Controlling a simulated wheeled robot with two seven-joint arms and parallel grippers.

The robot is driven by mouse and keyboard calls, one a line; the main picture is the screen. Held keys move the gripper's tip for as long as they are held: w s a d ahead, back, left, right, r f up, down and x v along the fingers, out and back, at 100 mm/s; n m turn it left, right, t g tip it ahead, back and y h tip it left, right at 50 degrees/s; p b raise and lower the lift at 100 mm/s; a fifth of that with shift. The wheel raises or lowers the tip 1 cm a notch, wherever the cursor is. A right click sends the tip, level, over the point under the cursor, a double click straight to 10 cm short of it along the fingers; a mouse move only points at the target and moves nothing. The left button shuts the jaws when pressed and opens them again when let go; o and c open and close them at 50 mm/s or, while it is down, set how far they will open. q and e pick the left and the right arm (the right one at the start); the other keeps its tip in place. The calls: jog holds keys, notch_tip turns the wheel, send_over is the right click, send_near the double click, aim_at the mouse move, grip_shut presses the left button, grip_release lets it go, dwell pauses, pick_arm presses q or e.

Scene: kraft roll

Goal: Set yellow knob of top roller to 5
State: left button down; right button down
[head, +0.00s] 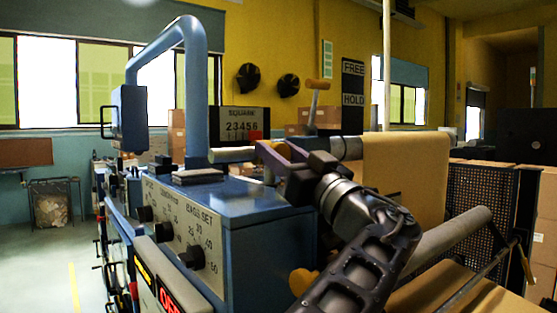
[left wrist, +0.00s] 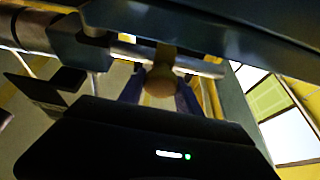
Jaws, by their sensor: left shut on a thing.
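The yellow knob (left wrist: 160,82) shows in the left wrist view as a rounded end between my two bluish-purple fingers, in front of a metal bar. My left gripper (head: 268,153) is shut on this knob beside the top roller (head: 346,148). In the head view the fingers and wrist hide most of the knob, and I cannot read its setting. A dark sign (head: 241,125) behind the gripper reads "SQUARE" above a row of numbers from 2 to 6. My right gripper is not in view.
A blue machine housing (head: 265,240) with black dials (head: 190,257) stands left of my arm. A blue curved tube (head: 196,90) rises above it. Brown kraft paper (head: 405,165) hangs at the right. Another yellow knob (head: 302,281) sits lower, beside my arm.

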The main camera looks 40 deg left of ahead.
pick_arm(q)
jog(key=c, duration=0.9)
grip_release()
jog(key=shift+o, duration=0.2)
jog(key=shift+d, duration=0.1)
jog(key=b+v, duration=0.2)
jog(key=v, duration=0.5)
jog(key=shift+d+b, duration=0.3)
jog(key=shift+b, duration=0.1)
jog(key=shift+f, duration=0.15)
